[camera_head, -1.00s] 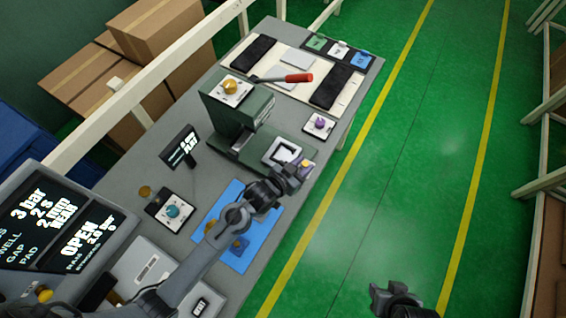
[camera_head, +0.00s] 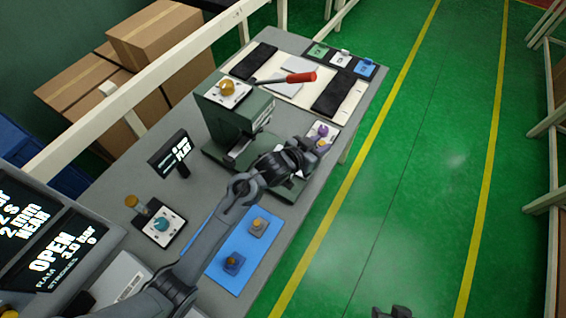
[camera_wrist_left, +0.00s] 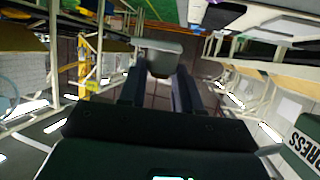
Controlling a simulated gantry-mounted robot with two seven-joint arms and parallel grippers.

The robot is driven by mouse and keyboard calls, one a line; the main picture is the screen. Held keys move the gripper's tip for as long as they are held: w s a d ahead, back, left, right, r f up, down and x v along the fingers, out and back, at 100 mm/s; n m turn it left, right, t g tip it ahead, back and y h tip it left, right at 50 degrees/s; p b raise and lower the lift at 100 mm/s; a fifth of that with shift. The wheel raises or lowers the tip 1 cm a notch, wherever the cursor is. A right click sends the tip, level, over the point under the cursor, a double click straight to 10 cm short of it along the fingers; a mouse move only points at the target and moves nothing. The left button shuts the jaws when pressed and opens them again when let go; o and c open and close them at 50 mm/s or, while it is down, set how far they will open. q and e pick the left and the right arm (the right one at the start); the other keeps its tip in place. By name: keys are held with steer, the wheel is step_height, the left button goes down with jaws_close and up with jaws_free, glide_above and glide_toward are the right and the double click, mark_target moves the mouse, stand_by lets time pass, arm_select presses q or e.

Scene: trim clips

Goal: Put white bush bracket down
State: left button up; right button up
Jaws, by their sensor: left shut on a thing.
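In the head view the gripper is at the bench's right edge, just in front of the white pad with the purple knob (camera_head: 323,130). Whether the bracket touches anything below is hidden. My right gripper (camera_head: 391,312) is barely in view at the bottom edge; its jaws cannot be made out.
A green press (camera_head: 236,122) stands behind my left arm. Green (camera_head: 318,50), white (camera_head: 341,59) and blue (camera_head: 366,68) marked spots lie at the bench's far end.

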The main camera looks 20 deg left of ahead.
arm_select(q)
steer(key=a+f, duration=0.2)
steer(key=a, duration=0.1)
steer(key=s+a+f, duration=0.1)
steer(key=a+f, duration=0.1)
steer(key=a, duration=0.2)
steer(key=s+a+f+p, duration=0.1)
steer(key=a+f, duration=0.2)
steer(key=a, duration=0.1)
steer(key=shift+s+a, duration=0.1)
steer(key=shift+a, duration=0.05)
step_height(320, 180, down, 2)
steer(key=shift+f, duration=0.1)
steer(key=shift+f+p, duration=0.2)
steer(key=shift+p, duration=0.15)
steer(key=shift+f, duration=0.5)
steer(key=shift+f, duration=0.15)
steer(key=o, duration=1.1)
steer(key=shift+c, duration=0.2)
